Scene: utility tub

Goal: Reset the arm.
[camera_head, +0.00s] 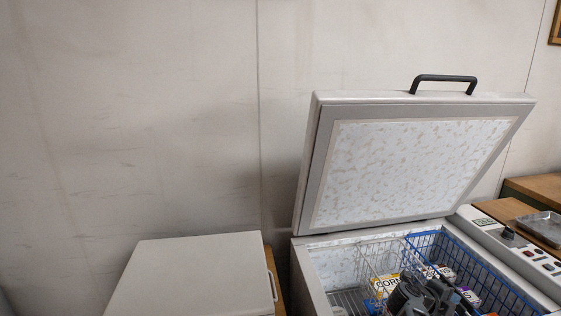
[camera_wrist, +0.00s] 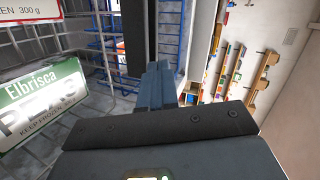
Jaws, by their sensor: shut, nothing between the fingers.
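My gripper (camera_wrist: 157,75) shows in the wrist view with its blue-grey fingers together and nothing between them. In the head view, my dark grey arm end (camera_head: 425,297) is low inside or just above the open chest freezer (camera_head: 303,275); the fingertips cannot be made out there. In the wrist view, a green and white Elbrisca packet (camera_wrist: 40,100) lies to the left of the fingers, apart from them.
The freezer lid (camera_head: 410,170) stands raised, with a black handle. A blue wire basket (camera_head: 500,284) and a white wire basket (camera_head: 372,252) hold food boxes around my arm. A control panel (camera_head: 510,237) runs along the right. A white cabinet (camera_head: 190,270) stands left.

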